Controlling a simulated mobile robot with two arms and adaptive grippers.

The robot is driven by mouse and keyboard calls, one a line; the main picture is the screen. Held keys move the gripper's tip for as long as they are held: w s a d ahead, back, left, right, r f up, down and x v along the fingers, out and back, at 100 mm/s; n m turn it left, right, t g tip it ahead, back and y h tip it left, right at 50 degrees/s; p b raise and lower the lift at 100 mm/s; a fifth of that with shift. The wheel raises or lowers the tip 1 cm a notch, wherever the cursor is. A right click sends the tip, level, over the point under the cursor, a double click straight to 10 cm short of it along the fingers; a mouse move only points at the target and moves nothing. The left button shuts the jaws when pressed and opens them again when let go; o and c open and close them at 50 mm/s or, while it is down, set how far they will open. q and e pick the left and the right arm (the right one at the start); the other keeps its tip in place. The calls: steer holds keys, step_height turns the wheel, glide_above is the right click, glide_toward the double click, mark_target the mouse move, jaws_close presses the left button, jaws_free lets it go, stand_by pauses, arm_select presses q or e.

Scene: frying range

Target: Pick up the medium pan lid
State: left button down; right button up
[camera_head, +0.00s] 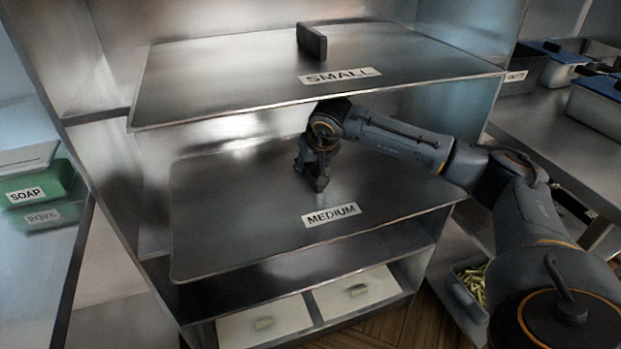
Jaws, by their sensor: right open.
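The medium pan lid (235,210) is a wide flat metal sheet with a white MEDIUM label at its front edge. It lies on the middle level of a metal shelf unit. My right gripper (317,184) reaches in from the right under the small lid and points down at the middle of the medium lid, just behind the label. Its fingers are open. A handle on the medium lid cannot be made out, as the gripper covers that spot. I cannot tell whether the fingers touch the lid. My left gripper is not in view.
The small lid (220,85), with a dark upright handle (312,41), lies above my right gripper and leaves limited height. Two pale lids or panels (355,291) lie below. A green soap container (36,190) stands left. Metal containers (598,108) stand on the right counter.

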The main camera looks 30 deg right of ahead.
steer(key=shift+f, duration=0.15)
steer(key=shift+f, duration=0.1)
stand_by(0.5)
jaws_close()
steer(key=shift+w, duration=0.1)
stand_by(0.3)
